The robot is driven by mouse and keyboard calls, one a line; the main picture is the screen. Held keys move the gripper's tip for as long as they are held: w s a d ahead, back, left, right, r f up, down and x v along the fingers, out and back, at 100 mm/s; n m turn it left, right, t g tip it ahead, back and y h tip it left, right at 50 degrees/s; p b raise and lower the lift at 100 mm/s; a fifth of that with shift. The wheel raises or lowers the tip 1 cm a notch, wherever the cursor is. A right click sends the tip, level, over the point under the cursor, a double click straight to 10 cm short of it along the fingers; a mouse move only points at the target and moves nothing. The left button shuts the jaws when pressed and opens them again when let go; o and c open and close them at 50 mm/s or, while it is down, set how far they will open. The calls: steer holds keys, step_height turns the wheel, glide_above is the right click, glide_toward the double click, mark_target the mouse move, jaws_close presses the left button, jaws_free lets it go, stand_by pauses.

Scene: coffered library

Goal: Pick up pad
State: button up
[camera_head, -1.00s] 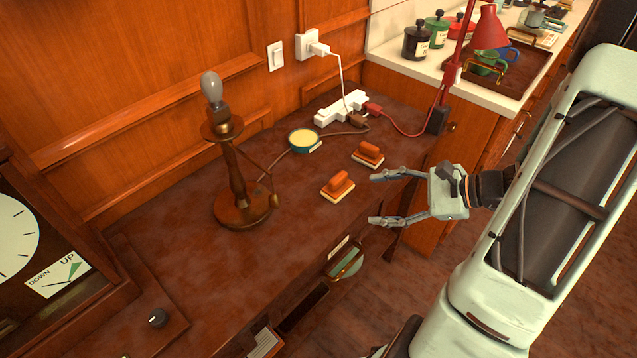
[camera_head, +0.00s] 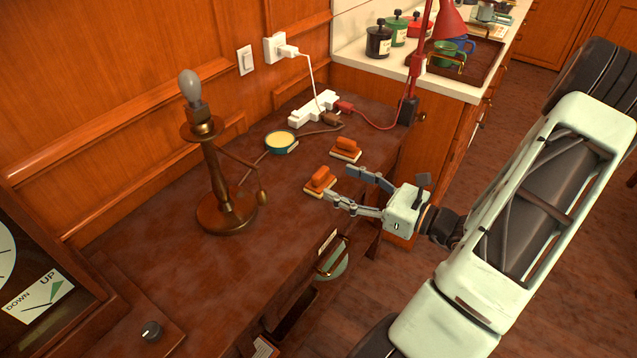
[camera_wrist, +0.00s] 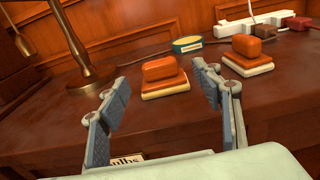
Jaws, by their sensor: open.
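Two pads with orange grips and pale bases lie on the dark wooden desk (camera_head: 150,265). The nearer pad (camera_head: 320,180) also shows in the wrist view (camera_wrist: 164,76), ahead of and between my fingers. The farther pad (camera_head: 345,148) stands behind and to the right of it, and in the wrist view (camera_wrist: 246,55) it is just beyond my right finger. My gripper (camera_head: 338,185) is open and empty, its fingertips close to the nearer pad. I cannot tell whether they touch it.
A lamp with a bare bulb (camera_head: 226,205) stands left of the pads. A round tin (camera_head: 280,142) and a white power strip (camera_head: 314,108) with cables lie behind them. A red lamp (camera_head: 417,62) stands at the back right.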

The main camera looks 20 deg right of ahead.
mark_target(324, 176)
steer(key=x, duration=0.6)
steer(key=shift+w+a+f+b, duration=0.2)
steer(key=shift+w+a+b, duration=0.05)
steer(key=shift+a+b, duration=0.15)
steer(key=c, duration=1.4)
steer(key=shift+d+r, duration=0.1)
steer(key=shift+r, duration=0.05)
